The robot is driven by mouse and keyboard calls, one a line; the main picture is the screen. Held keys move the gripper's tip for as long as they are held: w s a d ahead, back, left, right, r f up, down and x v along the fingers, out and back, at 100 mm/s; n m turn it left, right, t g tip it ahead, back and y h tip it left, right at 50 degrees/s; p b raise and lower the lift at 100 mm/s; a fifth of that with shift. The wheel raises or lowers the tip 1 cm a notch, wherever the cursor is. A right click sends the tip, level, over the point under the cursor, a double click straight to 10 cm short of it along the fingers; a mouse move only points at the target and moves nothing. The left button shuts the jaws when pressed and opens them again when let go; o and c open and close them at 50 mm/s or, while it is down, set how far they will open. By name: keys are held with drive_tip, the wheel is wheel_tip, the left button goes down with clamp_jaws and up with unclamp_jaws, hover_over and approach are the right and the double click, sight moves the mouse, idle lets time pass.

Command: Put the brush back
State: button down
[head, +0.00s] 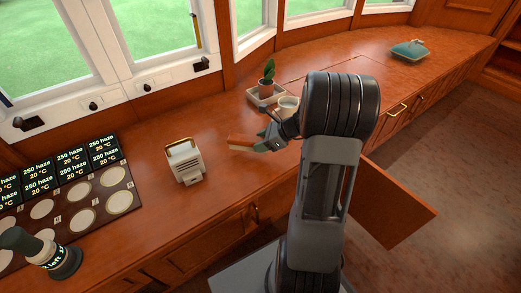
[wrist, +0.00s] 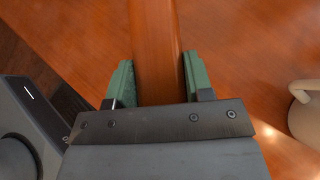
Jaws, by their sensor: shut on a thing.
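The brush (head: 240,141) has an orange-brown body with a pale strip along its lower edge. My gripper (head: 264,144) is shut on it, over the wooden counter beside my arm. In the wrist view the brush's brown body (wrist: 156,40) runs between the green fingertips of my gripper (wrist: 157,82). Its far end leaves the top of that picture. I cannot tell whether the brush touches the counter.
A cream boxy device (head: 186,164) with a brown handle stands left of the brush. A potted plant (head: 267,80) on a tray and a cup (head: 288,106) stand behind my gripper. A sample board (head: 75,208) lies left. A cabinet door (head: 397,205) stands open at right.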

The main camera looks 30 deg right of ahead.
drive_tip(key=shift+w+f+b, duration=0.15)
drive_tip(key=shift+f+b, duration=0.85)
drive_tip(key=shift+f, duration=0.7)
drive_tip(key=shift+f, duration=0.1)
drive_tip(key=shift+f, duration=0.1)
drive_tip(key=c, duration=0.5)
unclamp_jaws()
